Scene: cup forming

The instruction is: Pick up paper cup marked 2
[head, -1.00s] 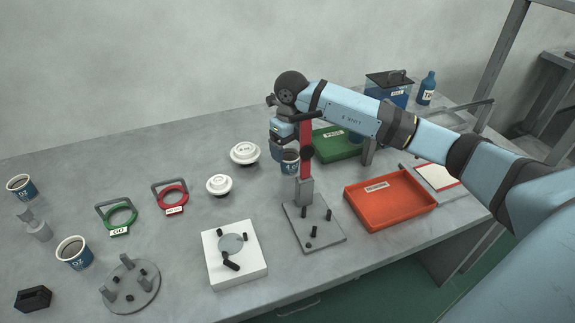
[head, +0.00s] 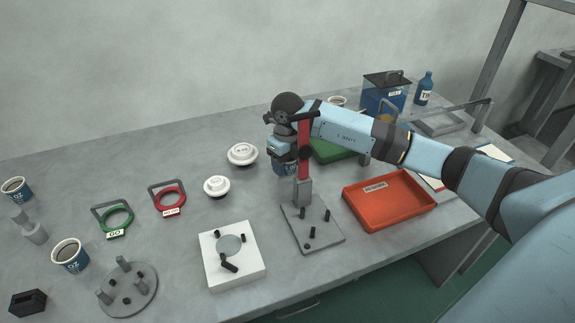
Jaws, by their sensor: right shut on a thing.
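A blue paper cup (head: 284,168) with a pale marking stands behind the red post of the grey fixture. My right gripper (head: 284,157) is over its top and shut on it; the fingers and the cup's rim are mostly hidden, and its number cannot be read clearly. Two more blue cups with dark contents stand at the left, one near the back (head: 16,189) and one nearer the front (head: 70,256). A further cup (head: 337,101) shows only its rim behind my right arm. My left gripper is not in view.
The grey fixture plate (head: 322,236) with its red post stands close in front of the gripper. An orange tray (head: 390,200) and a green tray (head: 330,150) lie to the right. White lids (head: 242,154) and a white block (head: 215,272) lie to the left.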

